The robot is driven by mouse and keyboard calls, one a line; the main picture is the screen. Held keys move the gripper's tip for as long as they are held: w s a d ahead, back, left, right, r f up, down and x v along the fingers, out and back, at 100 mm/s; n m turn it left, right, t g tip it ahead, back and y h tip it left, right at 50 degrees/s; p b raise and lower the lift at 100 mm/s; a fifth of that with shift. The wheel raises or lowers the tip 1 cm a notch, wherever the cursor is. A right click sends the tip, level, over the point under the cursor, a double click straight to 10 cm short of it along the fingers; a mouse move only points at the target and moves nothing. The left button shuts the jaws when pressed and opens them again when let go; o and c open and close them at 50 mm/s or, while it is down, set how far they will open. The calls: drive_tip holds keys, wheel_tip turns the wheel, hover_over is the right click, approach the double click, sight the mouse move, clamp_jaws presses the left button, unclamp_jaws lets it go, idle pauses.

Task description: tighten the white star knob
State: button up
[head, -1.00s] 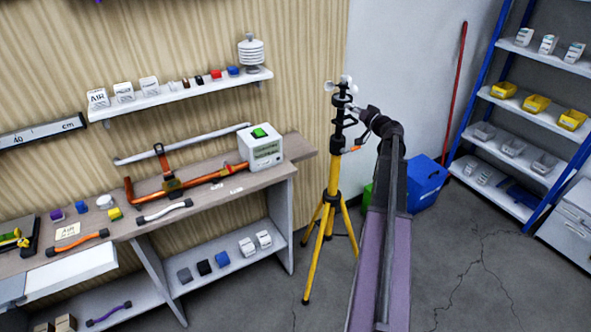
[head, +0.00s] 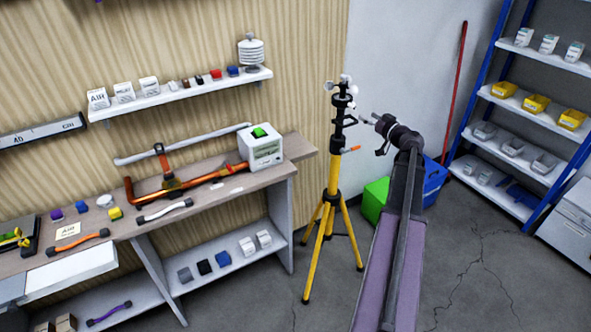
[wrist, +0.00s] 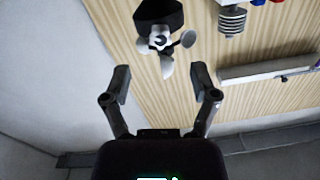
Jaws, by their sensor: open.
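A yellow tripod (head: 334,175) stands upright in the middle of the head view, with a black clamp on its mast and pale cups (head: 346,80) at the top. In the wrist view, a small white star-shaped part (wrist: 159,42), seemingly the star knob, sits against a dark block (wrist: 160,14). Pale cup-like lobes show close around it.
A wall shelf (head: 185,92) and a workbench (head: 215,192) with tools and a white box (head: 260,147) are left of the tripod. Green (head: 374,198) and blue (head: 434,180) bins stand behind my arm. A blue-framed rack (head: 520,115) is at right. The floor between is clear.

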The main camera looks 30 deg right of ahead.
drive_tip(key=s, duration=0.6)
drive_tip(key=w+a+f+g+y, duration=0.2)
drive_tip(key=a+f, duration=0.2)
drive_tip(key=a, duration=0.5)
drive_tip(key=w+a+f+n+g+y+b, duration=0.1)
drive_tip(key=w+a+f+g, duration=0.1)
drive_tip(key=a, duration=0.8)
drive_tip(key=w+a+f+n+g+y, duration=0.1)
drive_tip(key=w+a+f+g+y, duration=0.1)
drive_tip(key=a+f, duration=0.4)
drive_tip(key=shift+w+a+g+y+b, duration=0.35)
drive_tip(key=shift+w+a+g, duration=0.2)
drive_tip(key=shift+a+g, duration=0.95)
drive_tip(key=shift+a+t, duration=0.3)
drive_tip(key=s+a+f+g+h, duration=0.2)
drive_tip(key=s+a+g, duration=0.1)
drive_tip(key=a, duration=0.5)
drive_tip(key=s+a+f+g+h, duration=0.2)
drive_tip(key=s+a, duration=0.3)
drive_tip(key=a, duration=0.3)
drive_tip(key=s+a+f+g+h, duration=0.2)
drive_tip(key=s+a+f+g, duration=0.2)
drive_tip(key=a, duration=0.4)
drive_tip(key=shift+s+a+f+m+g, duration=0.15)
drive_tip(key=shift+s+a+m+g, duration=0.15)
drive_tip(key=shift+s+a, duration=0.05)
